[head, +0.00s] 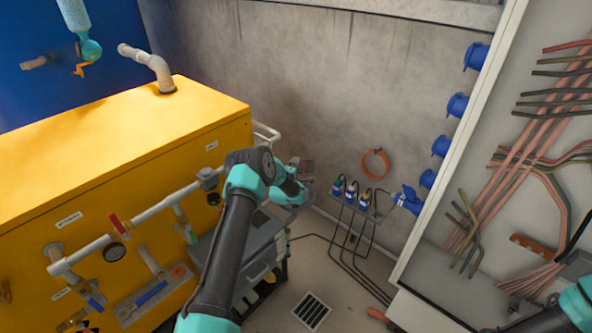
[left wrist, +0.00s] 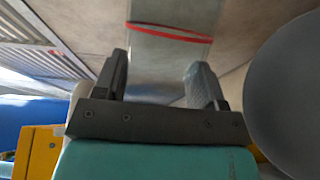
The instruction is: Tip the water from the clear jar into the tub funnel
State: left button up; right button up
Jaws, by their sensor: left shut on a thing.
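In the left wrist view, my left gripper (left wrist: 160,84) is shut on the clear jar (left wrist: 168,55), a see-through vessel with a red line across it. The water level in it cannot be made out. In the head view, my left gripper (head: 300,183) is beyond the wrist, right of the yellow cabinet, and the jar is hardly distinguishable there. A large smooth grey rounded thing (left wrist: 292,90) fills the right of the wrist view; I cannot tell whether it is the tub funnel. No funnel shows clearly in the head view. My right gripper is out of view.
The yellow cabinet (head: 120,140) with pipes and valves stands at left. A grey cart-like unit (head: 252,262) is partly hidden behind my left arm. Blue plugs (head: 350,193) with cables stand by the wall. A floor grate (head: 311,311) lies in front; an open panel (head: 540,150) is at right.

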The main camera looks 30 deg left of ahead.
pick_arm(q)
notch_tip(320, 180, up, 4)
jog(key=m+g, duration=0.1)
jog(key=m, duration=0.2)
jog(key=shift+a+r, duration=0.1)
jog(key=shift+r, duration=0.05)
jog(key=shift+s+r+m+g, duration=0.15)
jog(key=shift+r+m+g, duration=0.3)
jog(key=shift+m, duration=0.35)
jog(key=shift+r, duration=0.15)
